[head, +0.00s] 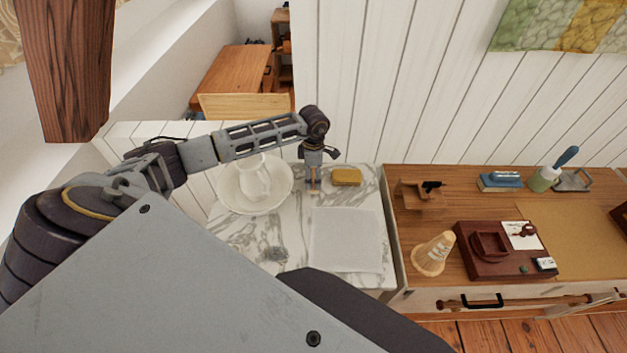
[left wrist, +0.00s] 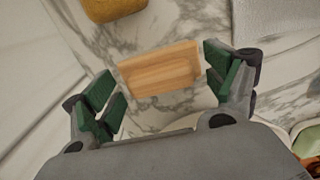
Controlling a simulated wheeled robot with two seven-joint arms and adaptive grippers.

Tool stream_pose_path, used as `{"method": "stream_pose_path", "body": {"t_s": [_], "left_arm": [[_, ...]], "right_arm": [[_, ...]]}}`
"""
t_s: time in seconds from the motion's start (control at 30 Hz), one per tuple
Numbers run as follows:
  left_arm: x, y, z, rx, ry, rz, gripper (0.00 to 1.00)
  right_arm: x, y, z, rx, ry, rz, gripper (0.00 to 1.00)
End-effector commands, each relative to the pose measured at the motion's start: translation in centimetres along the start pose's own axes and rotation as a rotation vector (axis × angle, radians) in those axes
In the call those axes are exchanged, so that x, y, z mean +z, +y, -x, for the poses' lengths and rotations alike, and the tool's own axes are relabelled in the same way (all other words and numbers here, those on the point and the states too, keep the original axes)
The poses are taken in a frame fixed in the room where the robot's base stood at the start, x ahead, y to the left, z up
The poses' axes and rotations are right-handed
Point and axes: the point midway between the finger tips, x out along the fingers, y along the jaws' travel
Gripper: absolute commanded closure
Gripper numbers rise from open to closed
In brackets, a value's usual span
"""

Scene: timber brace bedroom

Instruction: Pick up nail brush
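The nail brush, a pale wooden block (left wrist: 160,68), lies on the marble top in the left wrist view. In the head view only a small wooden sliver of it (head: 313,188) shows beneath my left gripper (head: 313,178). In the left wrist view my left gripper (left wrist: 163,78) is open, with green-padded fingers at either end of the block. Narrow gaps seem to show between pads and block; I cannot tell whether they touch. My right gripper is not in view.
A yellow sponge (head: 346,176) lies close right of the gripper. A white basin (head: 231,201) holding a jug (head: 255,183) stands to the left. A white cloth (head: 345,240) lies in front. A wooden desk (head: 411,225) with several items adjoins at right.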

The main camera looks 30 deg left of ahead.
Motion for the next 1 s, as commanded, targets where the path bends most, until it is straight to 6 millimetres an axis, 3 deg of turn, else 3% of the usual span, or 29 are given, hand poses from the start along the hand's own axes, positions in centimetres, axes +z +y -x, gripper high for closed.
{"method": "stream_pose_path", "body": {"t_s": [0.03, 0.33, 0.73, 1.0], "left_arm": [[0.0, 0.0, 0.0, 0.000, 0.000, 0.000, 0.24], [0.0, 0.0, 0.0, 0.000, 0.000, 0.000, 0.63], [0.0, 0.1, 0.6, 0.002, -0.001, 0.000, 0.64], [0.0, 0.1, 3.3, 0.004, -0.001, -0.001, 0.64]], "right_arm": [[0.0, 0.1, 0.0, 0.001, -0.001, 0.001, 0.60], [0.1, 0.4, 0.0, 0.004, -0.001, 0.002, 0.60], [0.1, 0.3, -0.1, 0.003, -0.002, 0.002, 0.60], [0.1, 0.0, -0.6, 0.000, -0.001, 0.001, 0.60]]}}
